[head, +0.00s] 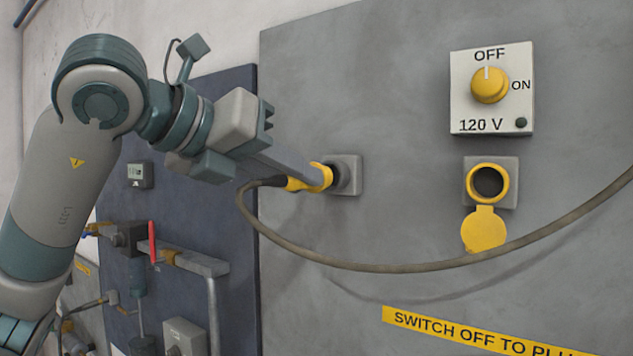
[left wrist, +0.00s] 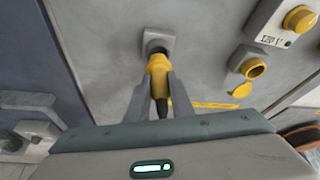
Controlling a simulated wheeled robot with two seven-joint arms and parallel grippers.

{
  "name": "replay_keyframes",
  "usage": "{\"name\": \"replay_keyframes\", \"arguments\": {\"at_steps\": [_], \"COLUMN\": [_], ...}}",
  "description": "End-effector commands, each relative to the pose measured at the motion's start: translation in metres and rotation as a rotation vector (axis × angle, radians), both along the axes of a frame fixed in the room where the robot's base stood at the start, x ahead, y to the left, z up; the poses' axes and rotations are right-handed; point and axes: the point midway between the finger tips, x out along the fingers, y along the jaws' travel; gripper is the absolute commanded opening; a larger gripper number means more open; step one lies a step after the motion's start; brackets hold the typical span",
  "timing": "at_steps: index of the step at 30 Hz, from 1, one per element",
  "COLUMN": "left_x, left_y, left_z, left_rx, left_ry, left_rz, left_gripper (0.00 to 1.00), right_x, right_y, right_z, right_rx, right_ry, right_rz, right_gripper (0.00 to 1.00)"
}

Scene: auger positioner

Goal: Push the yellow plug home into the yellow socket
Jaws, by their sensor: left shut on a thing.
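The yellow plug (head: 296,184) has a dark cable trailing from its back end. Its front end is at the dark opening of a grey square holder (head: 352,174) on the wall panel; I cannot tell how deep it sits. My left gripper (head: 312,176) is shut on the plug, with its fingers on both sides. The left wrist view shows the plug (left wrist: 158,72) between the fingers, in line with the grey holder (left wrist: 158,40). The yellow socket (head: 489,183) is to the right, empty, its round yellow lid (head: 484,229) hanging open below. My right gripper is not in view.
A white switch box (head: 491,88) marked 120 V is above the socket, its yellow knob (head: 490,85) pointing to OFF. The cable (head: 400,267) loops low across the panel to the right. Pipes and a red-handled valve (head: 152,242) are at lower left.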

Motion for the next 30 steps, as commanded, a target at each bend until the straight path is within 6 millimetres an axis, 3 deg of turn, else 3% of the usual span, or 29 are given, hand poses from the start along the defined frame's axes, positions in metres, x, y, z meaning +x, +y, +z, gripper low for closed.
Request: {"name": "replay_keyframes", "arguments": {"at_steps": [30], "left_x": [-0.012], "left_y": [0.008], "left_z": [0.0], "left_rx": [-0.001], "left_ry": [-0.001], "left_rz": [0.0], "left_gripper": [0.0], "right_x": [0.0], "right_y": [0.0], "right_z": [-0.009], "right_rx": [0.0], "right_ry": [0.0], "right_rz": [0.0], "right_gripper": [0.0]}}
